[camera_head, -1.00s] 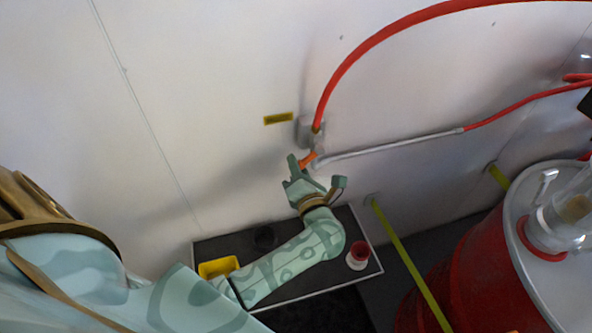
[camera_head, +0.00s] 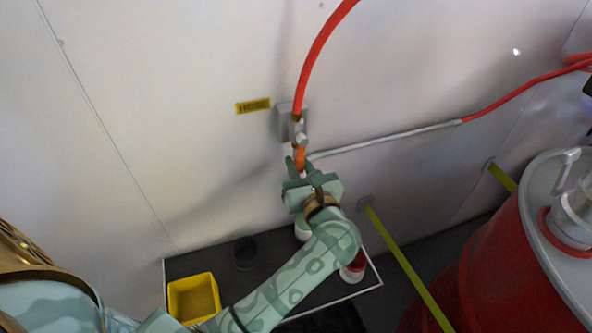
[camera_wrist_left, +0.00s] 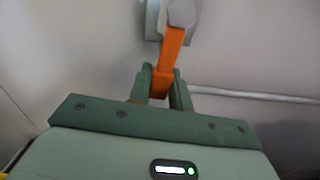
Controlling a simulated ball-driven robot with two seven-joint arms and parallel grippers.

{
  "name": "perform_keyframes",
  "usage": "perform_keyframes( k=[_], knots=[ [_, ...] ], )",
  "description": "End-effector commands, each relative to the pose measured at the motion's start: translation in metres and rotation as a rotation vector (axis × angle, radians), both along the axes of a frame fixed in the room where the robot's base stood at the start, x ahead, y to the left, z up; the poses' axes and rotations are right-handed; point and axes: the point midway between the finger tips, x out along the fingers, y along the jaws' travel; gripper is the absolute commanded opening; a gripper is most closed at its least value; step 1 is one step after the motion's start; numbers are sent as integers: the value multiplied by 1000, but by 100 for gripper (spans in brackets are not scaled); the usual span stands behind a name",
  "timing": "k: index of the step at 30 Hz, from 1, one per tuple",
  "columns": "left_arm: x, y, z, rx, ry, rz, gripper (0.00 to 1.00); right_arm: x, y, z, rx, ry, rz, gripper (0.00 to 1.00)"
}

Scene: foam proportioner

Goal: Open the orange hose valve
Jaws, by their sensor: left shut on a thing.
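The orange hose valve handle (camera_head: 300,157) hangs down from the grey valve body (camera_head: 297,128) on the wall, in line with the red hose (camera_head: 316,60) above. My left gripper (camera_head: 301,166) is shut on the lower end of the handle. In the left wrist view the orange handle (camera_wrist_left: 171,55) runs down between the two green fingers of my left gripper (camera_wrist_left: 161,88), and its upper end meets a grey hexagonal part (camera_wrist_left: 183,13). My right gripper is not in view.
A yellow label (camera_head: 253,106) is left of the valve. A grey pipe (camera_head: 385,139) runs right along the wall. Below are a dark tray with a yellow bin (camera_head: 194,298) and a red-and-white container (camera_head: 352,270). A red drum (camera_head: 500,270) stands at right.

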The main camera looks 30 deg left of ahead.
Motion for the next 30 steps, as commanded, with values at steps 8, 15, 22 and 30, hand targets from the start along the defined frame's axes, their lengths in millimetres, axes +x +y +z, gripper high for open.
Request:
perform_keyframes(
  k=[8,15,22,30],
  knots=[
    [3,-3,-2,-40,-44,-1,0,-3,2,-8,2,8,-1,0],
    [3,-3,-1,-45,-50,-1,0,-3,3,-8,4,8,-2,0],
    [3,-3,0,-44,-49,-1,34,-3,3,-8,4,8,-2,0],
    [3,-3,0,-43,-49,0,42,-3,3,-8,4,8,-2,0]
  ],
)
